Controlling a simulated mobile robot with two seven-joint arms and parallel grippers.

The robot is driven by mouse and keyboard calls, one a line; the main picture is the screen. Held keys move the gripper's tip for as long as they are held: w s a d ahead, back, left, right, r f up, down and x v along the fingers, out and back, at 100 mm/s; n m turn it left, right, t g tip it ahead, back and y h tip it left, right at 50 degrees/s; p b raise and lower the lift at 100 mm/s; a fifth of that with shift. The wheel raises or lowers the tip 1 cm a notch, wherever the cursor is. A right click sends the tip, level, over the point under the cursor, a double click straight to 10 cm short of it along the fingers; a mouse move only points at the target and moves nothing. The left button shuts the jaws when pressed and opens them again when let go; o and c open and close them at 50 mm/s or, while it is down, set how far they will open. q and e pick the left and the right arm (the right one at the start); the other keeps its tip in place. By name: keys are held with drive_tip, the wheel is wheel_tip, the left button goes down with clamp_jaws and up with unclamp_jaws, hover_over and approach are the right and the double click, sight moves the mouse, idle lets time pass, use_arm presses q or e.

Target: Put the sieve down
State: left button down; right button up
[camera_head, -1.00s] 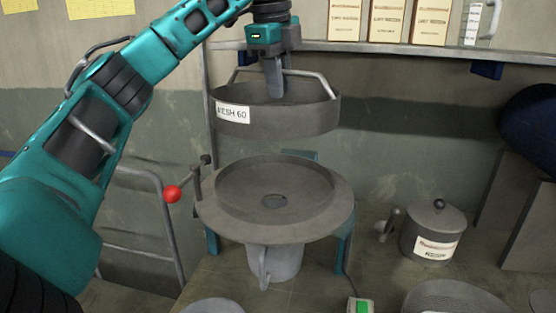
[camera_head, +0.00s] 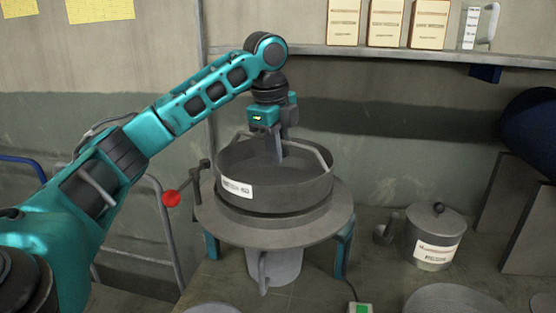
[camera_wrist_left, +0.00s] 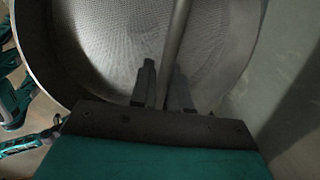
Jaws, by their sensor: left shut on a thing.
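The round grey sieve (camera_head: 290,197) with a white label is low over the round stand (camera_head: 335,217), level and roughly centred on it. I cannot tell whether it touches the stand's raised ring or hangs just above it. My left gripper (camera_head: 276,158) is shut on the handle bar that crosses the sieve's top. In the left wrist view the bar (camera_wrist_left: 178,40) runs between the fingers (camera_wrist_left: 163,88), with the sieve's mesh (camera_wrist_left: 110,45) below. My right gripper is not in view.
A grey jug (camera_head: 272,267) is under the stand. A lever with a red knob (camera_head: 171,198) stands at the stand's left. A lidded pot (camera_head: 434,236) is on the bench to the right. A shelf (camera_head: 430,52) with boxes runs along the wall behind.

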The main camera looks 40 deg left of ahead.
use_arm(q)
drive_tip(key=shift+s+x, duration=0.25)
drive_tip(key=shift+x, duration=1)
drive_tip(key=shift+f, duration=0.15)
drive_tip(key=c, duration=1.1)
unclamp_jaws()
drive_tip(key=shift+f, duration=0.1)
drive_tip(key=v, duration=1.2)
drive_tip(key=shift+w, duration=0.1)
